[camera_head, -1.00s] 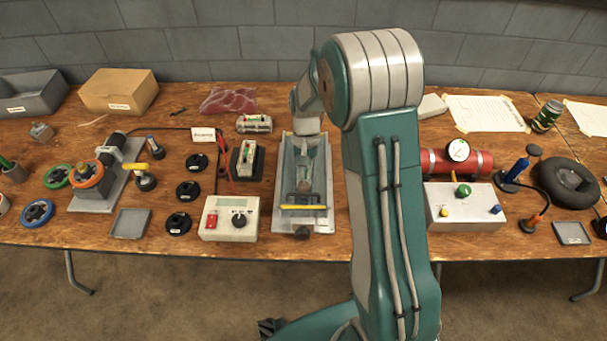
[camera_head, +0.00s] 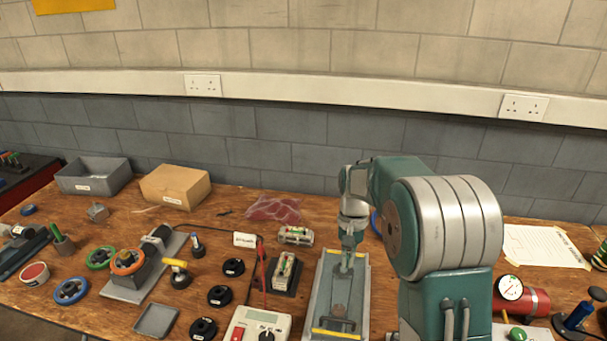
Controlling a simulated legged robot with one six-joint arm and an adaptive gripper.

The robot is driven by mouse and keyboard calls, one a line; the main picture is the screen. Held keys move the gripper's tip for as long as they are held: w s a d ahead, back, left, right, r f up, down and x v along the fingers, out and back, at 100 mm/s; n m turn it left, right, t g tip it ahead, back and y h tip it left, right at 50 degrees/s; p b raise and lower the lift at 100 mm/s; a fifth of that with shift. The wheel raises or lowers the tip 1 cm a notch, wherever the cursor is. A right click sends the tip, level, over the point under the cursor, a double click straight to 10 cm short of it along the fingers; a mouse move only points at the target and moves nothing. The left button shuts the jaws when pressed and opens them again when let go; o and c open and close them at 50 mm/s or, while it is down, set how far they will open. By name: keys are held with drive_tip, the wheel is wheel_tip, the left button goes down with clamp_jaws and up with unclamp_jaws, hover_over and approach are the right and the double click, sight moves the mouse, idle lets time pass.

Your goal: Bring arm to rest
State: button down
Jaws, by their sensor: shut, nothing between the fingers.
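My arm stands at the right of the head view, a teal and grey column with a large ribbed joint, and bends over the bench. My gripper (camera_head: 346,264) points down over the grey metal tray (camera_head: 362,300) on the bench. Its fingers are small in view and look closed, with nothing seen between them. The tray has yellow strips near its front and back ends. I cannot tell how high the fingers are above the tray floor.
Left of the tray are a cell in a dark holder (camera_head: 285,273), a meter box (camera_head: 258,326) and several black discs. A cardboard box (camera_head: 176,187) and a grey bin (camera_head: 93,176) stand behind. A red cylinder with a gauge (camera_head: 528,301) is at the right. The wall is behind the bench.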

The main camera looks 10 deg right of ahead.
drive_tip(key=s+r+n+t, duration=0.1)
drive_tip(key=s+r+t, duration=0.2)
drive_tip(key=s, duration=0.5)
drive_tip(key=s+a+r+n+t, duration=0.1)
drive_tip(key=s+r+t, duration=0.2)
drive_tip(key=s+r, duration=0.3)
drive_tip(key=s+a+r+n+t+h, duration=0.1)
drive_tip(key=s+r, duration=0.4)
drive_tip(key=s, duration=0.6)
drive_tip(key=shift+r+n+t, duration=0.15)
drive_tip(key=shift+n+t, duration=0.15)
drive_tip(key=shift+t, duration=0.6)
